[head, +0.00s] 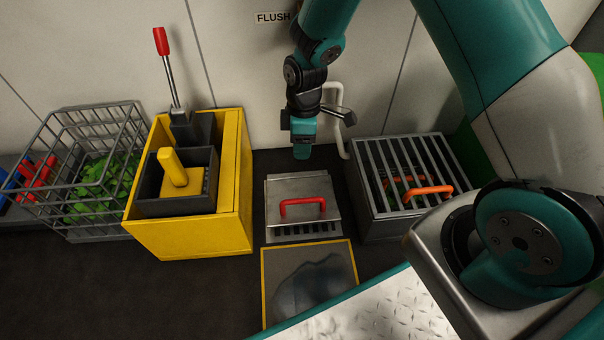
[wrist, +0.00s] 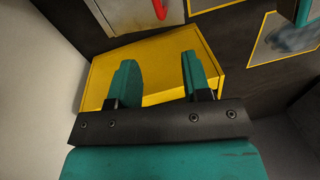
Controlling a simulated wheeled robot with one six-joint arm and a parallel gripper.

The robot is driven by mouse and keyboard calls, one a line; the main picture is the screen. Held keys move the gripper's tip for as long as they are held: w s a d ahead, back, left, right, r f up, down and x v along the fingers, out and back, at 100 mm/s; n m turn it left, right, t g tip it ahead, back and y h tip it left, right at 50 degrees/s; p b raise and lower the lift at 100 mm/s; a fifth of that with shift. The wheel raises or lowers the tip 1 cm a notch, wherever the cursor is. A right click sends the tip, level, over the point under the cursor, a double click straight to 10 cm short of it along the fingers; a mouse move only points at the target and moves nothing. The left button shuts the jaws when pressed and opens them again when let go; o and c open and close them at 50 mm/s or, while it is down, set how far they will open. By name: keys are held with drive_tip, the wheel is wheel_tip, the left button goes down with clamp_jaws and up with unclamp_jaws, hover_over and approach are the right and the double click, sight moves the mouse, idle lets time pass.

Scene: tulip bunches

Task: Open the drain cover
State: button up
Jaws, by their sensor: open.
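The drain cover (head: 283,189) is a grey metal plate with a red handle (head: 302,208), lying on the dark floor near the wall. A slotted grate strip (head: 302,231) shows along its near edge. In the wrist view the cover (wrist: 120,14) and part of its red handle (wrist: 159,9) are cut off at the top edge. My gripper (head: 302,151) hangs above and behind the cover, apart from the handle. In the wrist view my gripper (wrist: 160,75) has its two teal fingers spread, with nothing between them.
A yellow box (head: 190,240) holding a dark bin and a red-tipped lever (head: 161,41) stands left of the cover. A barred grey crate (head: 375,222) with an orange handle stands right. A yellow-edged wet panel (head: 310,283) lies in front. A wire basket (head: 85,232) is far left.

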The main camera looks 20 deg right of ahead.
drive_tip(key=n+b, duration=0.1)
approach(304, 199)
drive_tip(key=shift+h, duration=0.3)
drive_tip(key=f+b, duration=0.9)
drive_tip(key=b, duration=0.1)
drive_tip(key=shift+s+a+f, duration=0.1)
drive_tip(key=shift+s+a, duration=0.3)
clamp_jaws()
